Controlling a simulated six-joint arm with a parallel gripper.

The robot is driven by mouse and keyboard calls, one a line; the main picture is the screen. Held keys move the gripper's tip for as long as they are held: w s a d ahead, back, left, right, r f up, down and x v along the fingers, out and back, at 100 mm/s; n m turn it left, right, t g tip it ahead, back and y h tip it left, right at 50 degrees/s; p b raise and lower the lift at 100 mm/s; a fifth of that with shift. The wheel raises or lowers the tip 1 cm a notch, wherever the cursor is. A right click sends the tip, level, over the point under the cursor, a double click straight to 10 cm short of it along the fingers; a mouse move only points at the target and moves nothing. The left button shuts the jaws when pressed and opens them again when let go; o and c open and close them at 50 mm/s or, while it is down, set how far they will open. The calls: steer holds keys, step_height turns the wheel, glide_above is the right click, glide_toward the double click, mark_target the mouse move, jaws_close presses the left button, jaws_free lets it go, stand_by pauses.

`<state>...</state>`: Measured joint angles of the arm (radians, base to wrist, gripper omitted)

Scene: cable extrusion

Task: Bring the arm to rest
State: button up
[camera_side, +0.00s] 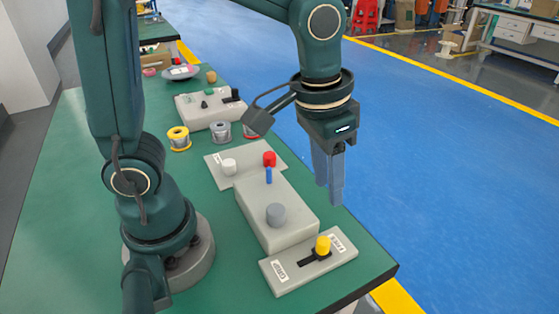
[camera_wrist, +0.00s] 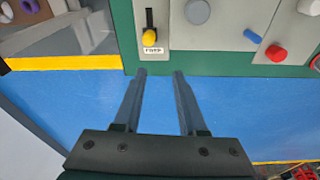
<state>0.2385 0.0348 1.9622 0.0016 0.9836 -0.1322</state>
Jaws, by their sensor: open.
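My gripper (camera_side: 329,200) hangs with its fingers pointing down, to the right of the grey block (camera_side: 249,217). In the wrist view my gripper (camera_wrist: 160,73) is open and empty, its fingertips showing against the blue floor just beyond the green table edge. A yellow knob (camera_side: 323,245) stands in a dark slot on a labelled plate, at the slot's right end; it also shows in the wrist view (camera_wrist: 149,37). A grey knob (camera_side: 276,214) and a blue lever (camera_side: 268,176) are on the grey block. A red knob (camera_side: 269,159) and a white knob (camera_side: 229,166) stand behind.
The green table (camera_side: 75,200) carries a yellow spool (camera_side: 178,138), a grey spool (camera_side: 220,132) and a partly hidden red one. A grey block (camera_side: 190,108) with dark parts stands farther back. Open blue floor (camera_side: 450,200) lies to the right of the table.

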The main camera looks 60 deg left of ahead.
steer(key=s+a+r+n+t, duration=0.1)
steer(key=s+a+r+t, duration=0.1)
steer(key=s+a, duration=0.3)
steer(key=s+t, duration=0.1)
steer(key=s, duration=0.1)
steer(key=shift+s+a+r+t, duration=0.3)
steer(key=shift+s+a+t, duration=0.05)
steer(key=shift+a+t, duration=0.05)
stand_by(1.6)
